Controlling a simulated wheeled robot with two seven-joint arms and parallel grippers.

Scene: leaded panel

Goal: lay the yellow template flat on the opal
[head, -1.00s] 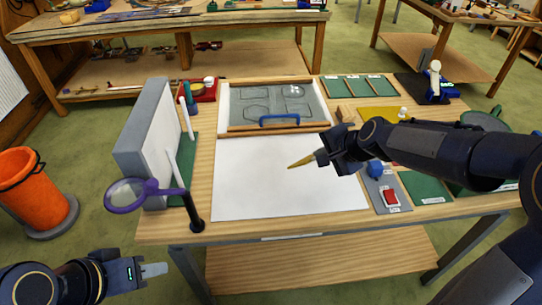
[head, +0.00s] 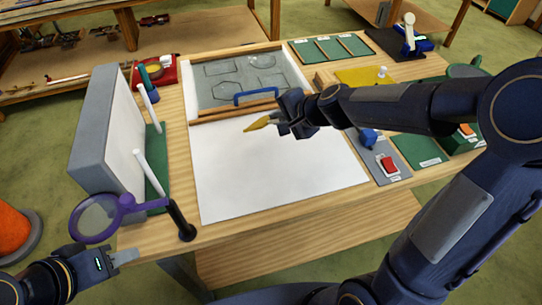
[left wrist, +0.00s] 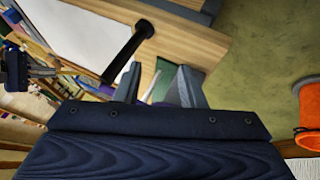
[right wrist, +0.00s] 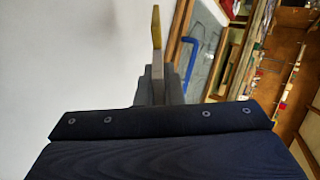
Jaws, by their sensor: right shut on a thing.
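My right gripper (head: 284,123) is shut on a thin yellow pointed piece (head: 259,123), which looks like the template. It is held above the back part of a large white sheet (head: 265,172), close to the blue handle. In the right wrist view the yellow piece (right wrist: 156,27) stands out from the closed fingertips, seen nearly edge-on. The white sheet may be the opal; I cannot tell for sure. My left gripper (head: 125,257) is empty off the table's front left corner. In the left wrist view its fingers (left wrist: 158,85) are apart.
A grey board with outlines (head: 215,95) and a blue handle (head: 256,96) lies behind the sheet. A purple-rimmed magnifier (head: 97,216) and an upright grey panel (head: 105,125) stand at left. A yellow sheet (head: 357,78) and a red block (head: 388,164) lie at right.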

